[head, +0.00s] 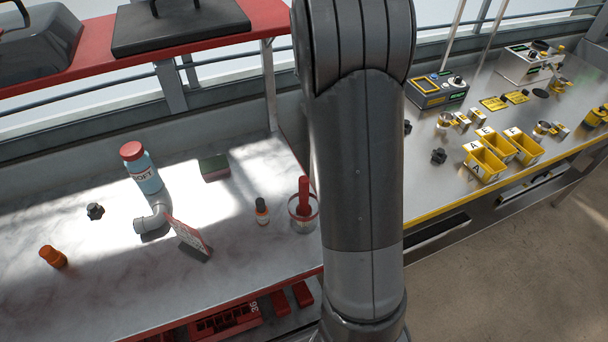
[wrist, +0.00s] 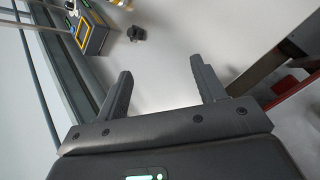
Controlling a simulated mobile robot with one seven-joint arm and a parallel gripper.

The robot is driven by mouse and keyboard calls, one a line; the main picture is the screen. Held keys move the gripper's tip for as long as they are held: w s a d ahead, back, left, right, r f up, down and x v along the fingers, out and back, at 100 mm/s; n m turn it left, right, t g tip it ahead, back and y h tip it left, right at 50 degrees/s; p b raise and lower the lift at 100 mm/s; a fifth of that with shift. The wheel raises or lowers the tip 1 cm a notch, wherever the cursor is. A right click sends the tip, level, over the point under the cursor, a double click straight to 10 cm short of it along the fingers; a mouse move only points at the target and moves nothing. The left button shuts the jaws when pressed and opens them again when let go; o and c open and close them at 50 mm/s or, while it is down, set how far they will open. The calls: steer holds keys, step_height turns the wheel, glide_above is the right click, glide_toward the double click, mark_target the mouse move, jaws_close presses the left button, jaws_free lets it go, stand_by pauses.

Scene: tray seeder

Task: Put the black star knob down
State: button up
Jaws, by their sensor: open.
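In the wrist view my gripper (wrist: 160,68) is open, with nothing between its fingers. A black star knob (wrist: 136,34) lies on the pale bench top beyond the fingertips, apart from them. In the head view one black star knob (head: 438,156) lies on the steel bench, left of the yellow bins. Another dark knob (head: 407,127) shows there at the edge of my arm, partly hidden. A third black star knob (head: 95,211) lies on the marble bench at left. I cannot tell which of them the wrist view shows. My gripper is hidden in the head view.
The steel bench (head: 425,204) holds a control box (head: 437,91), also in the wrist view (wrist: 92,36), and several yellow bins (head: 484,164). The marble bench (head: 90,285) holds a bottle (head: 143,170), a grey pipe elbow (head: 152,219), a card, an orange cap and a cup.

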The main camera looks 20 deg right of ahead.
steer(key=s+a+r+m+t+y, duration=0.2)
steer(key=s+a+r+m+y, duration=0.1)
steer(key=s+a, duration=0.5)
steer(key=s+a+r+m+t+y, duration=0.2)
steer(key=s+a+r+m+y, duration=0.1)
steer(key=s+a, duration=0.5)
steer(key=s+a+r+m+t+y, duration=0.2)
steer(key=s+a+r+m+y, duration=0.1)
steer(key=s+a, duration=0.5)
steer(key=a+r, duration=0.1)
steer(key=a, duration=0.2)
steer(key=shift+s+a+r+m, duration=0.25)
steer(key=shift+a+r+m, duration=0.05)
steer(key=shift+m, duration=0.1)
